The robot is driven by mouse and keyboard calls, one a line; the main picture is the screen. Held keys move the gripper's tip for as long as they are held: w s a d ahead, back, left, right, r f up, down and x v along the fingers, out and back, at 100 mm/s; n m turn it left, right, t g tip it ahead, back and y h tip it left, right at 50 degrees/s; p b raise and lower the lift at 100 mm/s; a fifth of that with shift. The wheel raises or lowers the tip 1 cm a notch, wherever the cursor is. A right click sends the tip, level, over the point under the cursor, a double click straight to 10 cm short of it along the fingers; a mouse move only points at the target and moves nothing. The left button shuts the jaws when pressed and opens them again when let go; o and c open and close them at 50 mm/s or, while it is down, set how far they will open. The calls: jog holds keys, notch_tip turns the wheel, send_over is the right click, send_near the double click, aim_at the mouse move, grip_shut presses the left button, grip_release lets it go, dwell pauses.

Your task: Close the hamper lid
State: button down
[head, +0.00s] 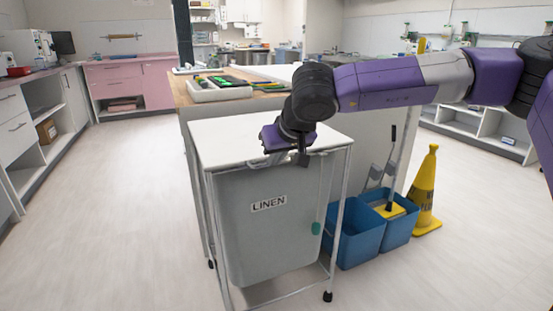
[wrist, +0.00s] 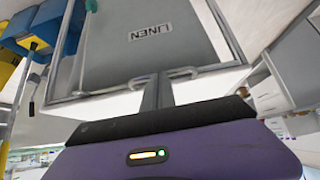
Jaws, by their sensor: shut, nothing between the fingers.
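The linen hamper (head: 262,235) stands in the middle of the head view, a grey bag marked LINEN in a metal frame on casters. Its white lid (head: 235,140) lies flat, or nearly so, across the top of the frame; I see no clear gap under it. My gripper (head: 303,157) is shut and empty, at the front edge of the lid, right of its middle. My wrist hides part of the lid there. In the wrist view the fingers (wrist: 158,90) reach the lid's white edge (wrist: 112,105) beside a metal handle (wrist: 205,70); I cannot tell whether they touch.
A counter (head: 178,92) with a white tray (head: 218,91) of items stands right behind the hamper. Blue buckets (head: 355,238) and a yellow cone (head: 428,190) stand close on the right. The floor (head: 110,220) at left is clear. Cabinets line the left wall.

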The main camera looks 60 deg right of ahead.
jog(key=shift+s+a+f, duration=0.1)
jog(key=shift+a+f, duration=0.1)
jog(key=shift+f, duration=0.5)
jog(key=shift+s+a+f, duration=0.1)
jog(key=shift+a+f, duration=0.05)
jog(key=shift+f, duration=0.5)
jog(key=s+a+r+p, duration=0.3)
jog(key=s+a, duration=0.3)
jog(key=s, duration=0.4)
jog(key=shift+a+r, duration=0.25)
jog(key=shift+s, duration=0.1)
